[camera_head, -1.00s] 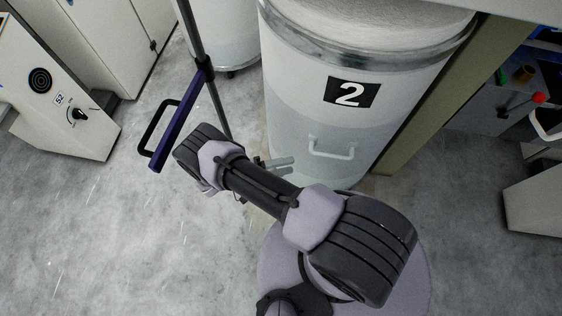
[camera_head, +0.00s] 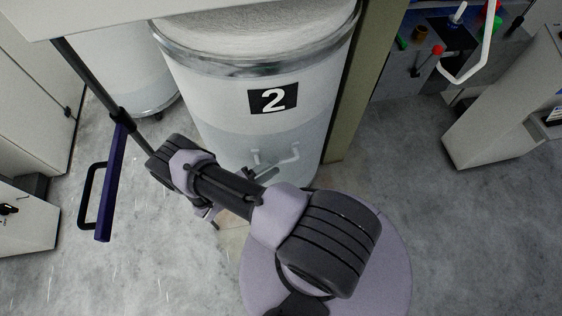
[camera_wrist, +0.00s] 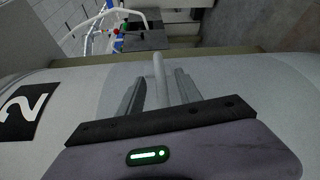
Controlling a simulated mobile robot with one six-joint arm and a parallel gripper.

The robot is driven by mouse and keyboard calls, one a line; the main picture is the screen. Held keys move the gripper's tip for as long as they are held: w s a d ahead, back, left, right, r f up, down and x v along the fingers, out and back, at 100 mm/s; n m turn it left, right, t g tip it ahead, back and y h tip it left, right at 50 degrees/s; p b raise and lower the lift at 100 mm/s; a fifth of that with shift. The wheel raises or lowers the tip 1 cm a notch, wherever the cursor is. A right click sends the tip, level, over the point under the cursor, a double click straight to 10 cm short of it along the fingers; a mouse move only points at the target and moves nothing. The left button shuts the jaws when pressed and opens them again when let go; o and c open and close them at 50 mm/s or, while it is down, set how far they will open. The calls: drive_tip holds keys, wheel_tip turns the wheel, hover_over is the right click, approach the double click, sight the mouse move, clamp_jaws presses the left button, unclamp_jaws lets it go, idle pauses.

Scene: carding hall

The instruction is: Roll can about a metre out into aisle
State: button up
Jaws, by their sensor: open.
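The can (camera_head: 200,100) is a tall white drum with a metal band, a grey lower part and a black "2" label. It stands upright, partly under a pale overhang at the top of the head view. Its white bar handle (camera_head: 290,158) is on the lower front, partly covered by my gripper. In the wrist view the handle (camera_wrist: 160,75) shows between the two grey fingers of my gripper (camera_wrist: 160,92), which is open, with gaps on both sides. The can's wall (camera_wrist: 235,85) also fills the middle of that view. How deep the handle sits between the fingers is unclear.
A second white can (camera_head: 135,80) stands behind left. An olive panel (camera_head: 355,100) borders the can on the right. Grey machines stand at both sides; front-left floor is clear.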

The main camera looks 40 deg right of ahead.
sight(281, 161)
drive_tip(key=shift+s+d+f, duration=0.1)
drive_tip(key=shift+s+d, duration=0.05)
drive_tip(key=shift+d, duration=0.95)
drive_tip(key=shift+s+d+f, duration=0.1)
drive_tip(key=shift+d, duration=0.95)
clamp_jaws()
